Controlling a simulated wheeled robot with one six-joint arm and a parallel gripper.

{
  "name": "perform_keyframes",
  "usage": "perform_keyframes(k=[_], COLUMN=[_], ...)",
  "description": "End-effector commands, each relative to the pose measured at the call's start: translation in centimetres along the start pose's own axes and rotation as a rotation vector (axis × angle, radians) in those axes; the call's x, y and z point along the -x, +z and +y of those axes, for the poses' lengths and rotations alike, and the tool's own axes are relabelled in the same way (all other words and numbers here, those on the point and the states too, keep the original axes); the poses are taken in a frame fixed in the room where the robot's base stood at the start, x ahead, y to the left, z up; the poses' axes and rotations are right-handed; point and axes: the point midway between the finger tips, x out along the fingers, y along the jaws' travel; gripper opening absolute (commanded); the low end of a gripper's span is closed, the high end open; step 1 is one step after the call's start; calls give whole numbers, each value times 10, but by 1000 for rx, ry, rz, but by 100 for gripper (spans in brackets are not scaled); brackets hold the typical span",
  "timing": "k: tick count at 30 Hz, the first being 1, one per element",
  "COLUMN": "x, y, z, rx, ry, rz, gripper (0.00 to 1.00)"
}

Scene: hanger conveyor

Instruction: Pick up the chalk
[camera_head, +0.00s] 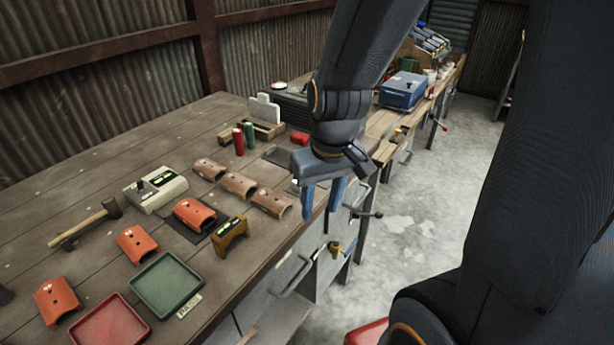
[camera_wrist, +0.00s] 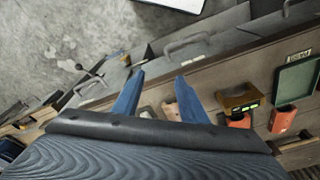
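My gripper (camera_head: 321,204) hangs over the bench's front edge in the head view, its two blue fingers apart with nothing seen between them. The fingers also show apart in the wrist view (camera_wrist: 159,78). I cannot make out a piece of chalk for certain in either view. A red cylinder (camera_head: 238,141) and a green cylinder (camera_head: 249,136) stand upright on the bench, left of my gripper. A pale block (camera_head: 264,109) stands behind them. My gripper and arm hide part of the bench's right side.
The wooden bench (camera_head: 110,150) holds several orange and tan curved tiles, a green tray (camera_head: 166,285), a red tray (camera_head: 110,323), a hammer (camera_head: 85,222), a beige tester (camera_head: 156,187) and a brown gauge (camera_head: 230,235). A blue box (camera_head: 403,90) stands further back. Drawer handles jut out from the bench front.

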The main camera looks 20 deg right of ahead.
Motion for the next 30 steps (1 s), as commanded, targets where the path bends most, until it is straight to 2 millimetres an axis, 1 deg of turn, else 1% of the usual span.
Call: perform_keyframes(k=[9, 12, 15, 18, 20, 30], x=[-2, 0, 1, 3, 2, -25], y=[-77, -99, -114, -124, -128, -134], z=[12, 18, 23, 26, 27, 24], rx=[317, 408, 475, 518, 532, 540], ry=[-104, -119, -125, -126, -126, -126], rz=[117, 166, 205, 231, 239, 241], gripper=[39, 39, 39, 39, 39, 39])
